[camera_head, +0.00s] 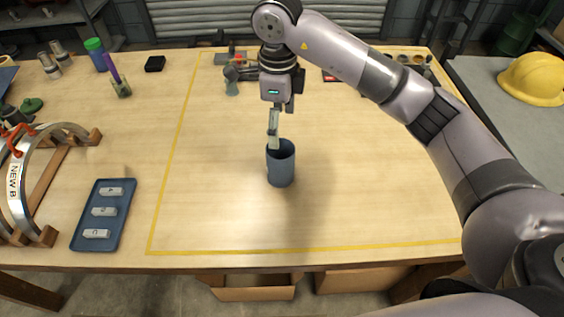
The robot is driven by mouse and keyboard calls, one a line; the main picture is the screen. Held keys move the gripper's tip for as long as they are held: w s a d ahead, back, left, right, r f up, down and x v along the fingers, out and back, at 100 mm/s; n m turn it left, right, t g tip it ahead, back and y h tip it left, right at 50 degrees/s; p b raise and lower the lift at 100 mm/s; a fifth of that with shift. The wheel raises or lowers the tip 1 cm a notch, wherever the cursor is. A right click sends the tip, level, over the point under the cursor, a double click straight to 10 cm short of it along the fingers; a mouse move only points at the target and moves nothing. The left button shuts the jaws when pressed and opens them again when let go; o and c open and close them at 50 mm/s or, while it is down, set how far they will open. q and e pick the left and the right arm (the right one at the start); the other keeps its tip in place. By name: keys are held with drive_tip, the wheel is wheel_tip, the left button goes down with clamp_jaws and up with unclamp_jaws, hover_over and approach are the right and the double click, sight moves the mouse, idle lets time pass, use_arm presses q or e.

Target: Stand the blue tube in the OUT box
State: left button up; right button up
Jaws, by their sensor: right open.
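A dark blue open-topped cylinder, which I take as the blue tube (281,171), stands upright near the middle of the table in the head view. My right gripper (275,131) points down from above at the tube's rim. It is open, and a pale finger overlaps the rim on the left; I cannot tell whether it touches the tube or reaches inside. I see no box labelled OUT. My left gripper is not in view.
A yellow line borders clear table around the tube. A blue tray (122,226) with several pale pieces and a curved rack (17,190) are at left. Two cardboard boxes (252,293) (364,280) are below the front edge. Small items line the back; a yellow helmet (533,79) is at right.

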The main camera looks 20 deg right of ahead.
sight(280, 149)
drive_tip(key=f, duration=0.2)
drive_tip(key=f+p, duration=0.1)
drive_tip(key=f, duration=0.2)
drive_tip(key=f+p, duration=0.1)
drive_tip(key=f, duration=0.1)
drive_tip(key=shift+d+f, duration=0.25)
drive_tip(key=shift+f, duration=0.45)
drive_tip(key=shift+a+f+p, duration=0.1)
drive_tip(key=shift+f+p, duration=0.05)
drive_tip(key=shift+p, duration=0.15)
wheel_tip(280, 149, down, 4)
drive_tip(key=shift+s+f+p, duration=0.1)
drive_tip(key=shift+f+p, duration=0.1)
drive_tip(key=shift+p, duration=1.05)
drive_tip(key=shift+f, duration=0.3)
drive_tip(key=shift+a, duration=0.1)
drive_tip(key=shift+c, duration=0.4)
drive_tip(key=c, duration=1.3)
drive_tip(key=shift+o, duration=0.2)
